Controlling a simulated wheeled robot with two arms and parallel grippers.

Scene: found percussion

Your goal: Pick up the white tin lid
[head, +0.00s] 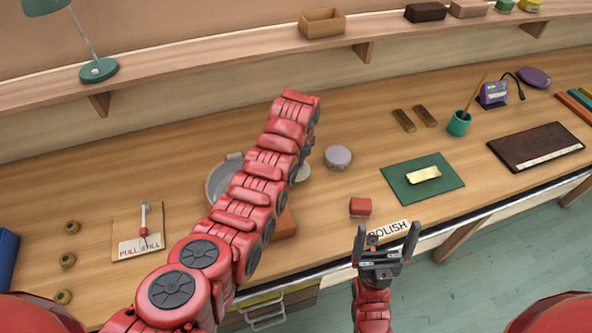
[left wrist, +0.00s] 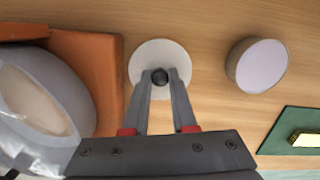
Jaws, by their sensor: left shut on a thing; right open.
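The white tin lid (left wrist: 145,60) is a flat pale disc with a black knob (left wrist: 160,77) in the left wrist view. In the head view the lid (head: 304,173) shows only as a sliver beside my left arm, which hides the rest. My left gripper (left wrist: 161,80) is shut on the knob, one finger on each side. Its fingers are hidden in the head view. I cannot tell whether the lid touches the table. My right gripper (head: 388,240) is open and empty near the table's front edge, by the POLISH label.
A round grey tin (head: 338,158) stands right of the lid. Left of it are a metal pan (left wrist: 45,95) and an orange-brown block (left wrist: 95,65). A red block (head: 360,207) and a green mat (head: 447,188) with a brass bar (head: 424,174) lie further right.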

